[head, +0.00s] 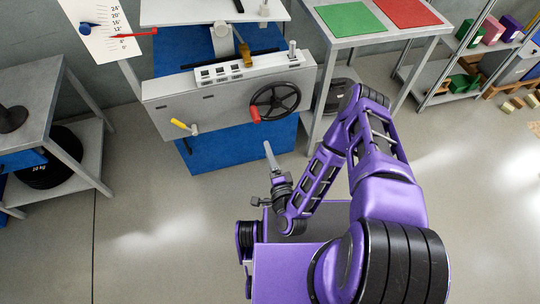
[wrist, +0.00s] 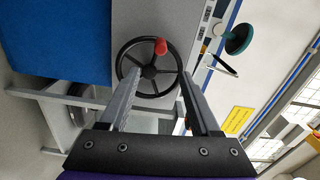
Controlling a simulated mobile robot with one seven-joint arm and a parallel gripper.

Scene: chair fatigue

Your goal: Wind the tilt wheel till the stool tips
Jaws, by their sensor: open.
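The tilt wheel (head: 275,101) is a black spoked handwheel with a red knob (head: 254,115), on the front of a grey bench panel. In the wrist view the wheel (wrist: 149,70) and its red knob (wrist: 160,46) show ahead of my fingers. My gripper (head: 269,152) is open and empty, in front of and below the wheel in the head view. In the wrist view the fingers of my gripper (wrist: 159,80) overlap the wheel's near part, apparently with a gap before it. I cannot clearly pick out the stool.
A white scale board (head: 109,27) with degree marks and a red pointer (head: 139,34) stands at upper left. A yellow-handled lever (head: 182,125) juts from the panel's left. Grey tables (head: 40,90) flank the bench. Clear floor (head: 150,230) lies in front.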

